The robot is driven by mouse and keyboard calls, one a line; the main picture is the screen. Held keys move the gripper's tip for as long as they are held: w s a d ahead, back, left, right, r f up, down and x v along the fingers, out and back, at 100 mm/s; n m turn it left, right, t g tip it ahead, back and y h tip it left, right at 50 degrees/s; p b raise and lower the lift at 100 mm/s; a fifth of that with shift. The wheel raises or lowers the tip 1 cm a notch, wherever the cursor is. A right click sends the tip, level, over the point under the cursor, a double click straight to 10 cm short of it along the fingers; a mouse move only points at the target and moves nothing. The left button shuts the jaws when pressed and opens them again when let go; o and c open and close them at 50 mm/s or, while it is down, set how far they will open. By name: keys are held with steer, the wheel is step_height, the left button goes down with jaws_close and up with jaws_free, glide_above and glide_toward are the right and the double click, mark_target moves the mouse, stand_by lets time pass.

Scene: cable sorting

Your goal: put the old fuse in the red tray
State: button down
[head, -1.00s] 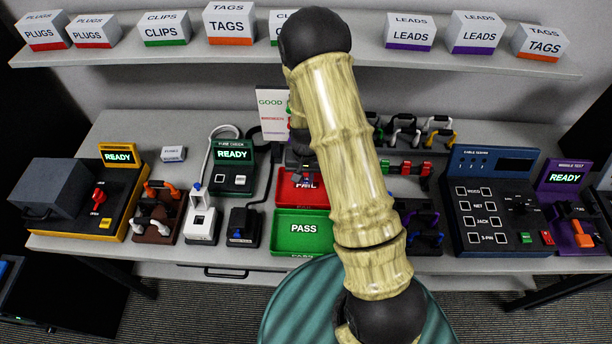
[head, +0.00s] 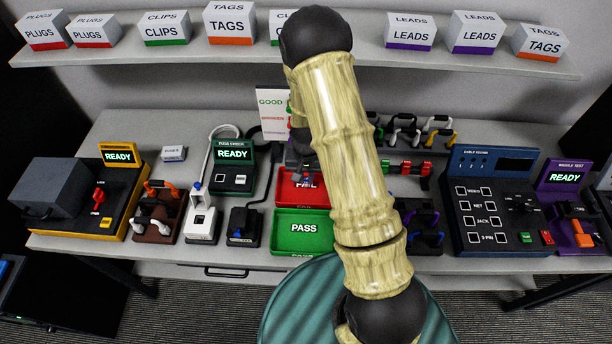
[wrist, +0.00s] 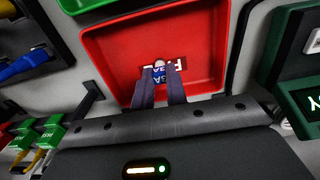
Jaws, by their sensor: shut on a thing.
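The red tray (head: 288,197) with the FAIL label lies in the middle of the bench, directly behind the green PASS tray. In the wrist view the red tray (wrist: 205,45) fills the upper middle. The fuse is over the tray floor, within the tray's outline, and covers part of the label. I cannot tell whether it touches the floor. In the head view my gripper (head: 305,173) is at the tray's back part, partly hidden by my arm.
The green PASS tray (head: 290,244) stands in front. A fuse check unit (head: 233,165) reading READY and a dark device with a blue part (head: 243,228) stand to the left. A rack with coloured leads (head: 405,168) is behind right. A card (head: 271,105) stands behind.

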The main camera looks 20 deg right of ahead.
steer(key=shift+f+b, duration=0.65)
steer(key=shift+f, duration=0.25)
stand_by(1.4)
steer(key=c, duration=0.8)
jaws_free()
steer(key=shift+o, duration=0.2)
steer(key=shift+r, duration=0.15)
steer(key=shift+r+p, duration=2.95)
steer(key=shift+r, duration=0.9)
